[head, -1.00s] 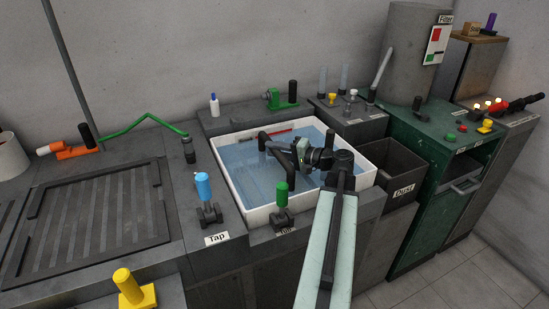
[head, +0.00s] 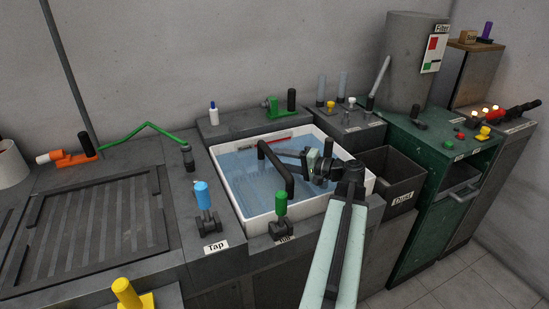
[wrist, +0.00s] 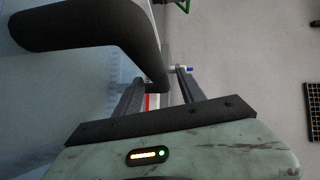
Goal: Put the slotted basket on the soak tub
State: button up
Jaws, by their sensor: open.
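The soak tub (head: 248,222) is a white-rimmed basin of blue water in the grey bench. The slotted basket (head: 255,190) appears as faint pale slats inside the tub, mostly blurred by the water. A thick black arched handle (head: 275,168) stands above it, seemingly the basket's. My gripper (head: 283,153) is open and empty over the tub's right half, just right of the handle, its fingers pointing left. In the wrist view the handle (wrist: 90,30) fills the upper left, and its end reaches close to the open fingers (wrist: 160,85). Contact cannot be told.
A green-topped valve (head: 281,203) and a blue-topped tap (head: 202,195) stand at the tub's front and left. A dark dust bin (head: 405,198) is right of the tub. Bottles and fittings line the back ledge. A slatted drain board (head: 95,225) lies left.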

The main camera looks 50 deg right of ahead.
jog(key=shift+v, duration=1.95)
